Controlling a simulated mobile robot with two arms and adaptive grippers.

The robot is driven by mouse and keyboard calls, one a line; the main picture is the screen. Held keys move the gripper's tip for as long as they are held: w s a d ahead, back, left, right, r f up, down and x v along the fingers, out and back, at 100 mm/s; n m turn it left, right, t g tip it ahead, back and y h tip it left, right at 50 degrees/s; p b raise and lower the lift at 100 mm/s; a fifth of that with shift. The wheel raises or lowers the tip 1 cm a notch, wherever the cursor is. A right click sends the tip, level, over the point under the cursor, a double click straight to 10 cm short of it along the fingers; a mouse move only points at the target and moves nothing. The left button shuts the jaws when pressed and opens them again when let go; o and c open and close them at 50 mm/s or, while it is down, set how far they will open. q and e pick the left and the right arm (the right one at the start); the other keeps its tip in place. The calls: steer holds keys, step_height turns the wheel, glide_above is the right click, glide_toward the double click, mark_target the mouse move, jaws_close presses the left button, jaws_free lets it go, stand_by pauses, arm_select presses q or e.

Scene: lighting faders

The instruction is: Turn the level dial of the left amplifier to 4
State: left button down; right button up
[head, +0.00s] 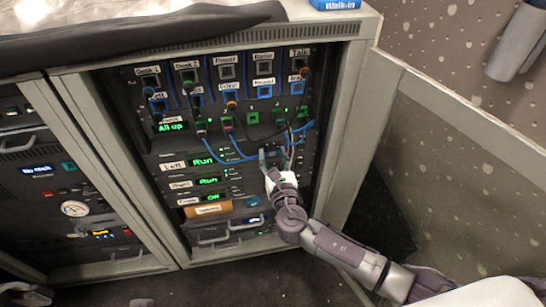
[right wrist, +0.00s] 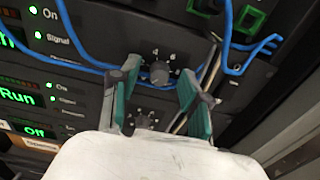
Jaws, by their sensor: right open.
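The left amplifier (head: 203,161) is the rack unit labelled "Left", with a green "Run" display. In the right wrist view a dark round dial (right wrist: 159,73) with small numbers around it sits on a black panel, apparently that amplifier's level dial. Its pointer is too small to read. My right gripper (right wrist: 160,68) is open, with one green-padded finger on each side of the dial. I cannot tell whether they touch it. In the head view my right gripper (head: 274,160) hides this part of the panel.
A second dial (right wrist: 143,118) sits just below, between the fingers. The right amplifier (head: 208,181) is under the left one. The open cabinet door (head: 440,160) stands to the right of my arm.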

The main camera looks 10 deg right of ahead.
jaws_close()
stand_by(0.3)
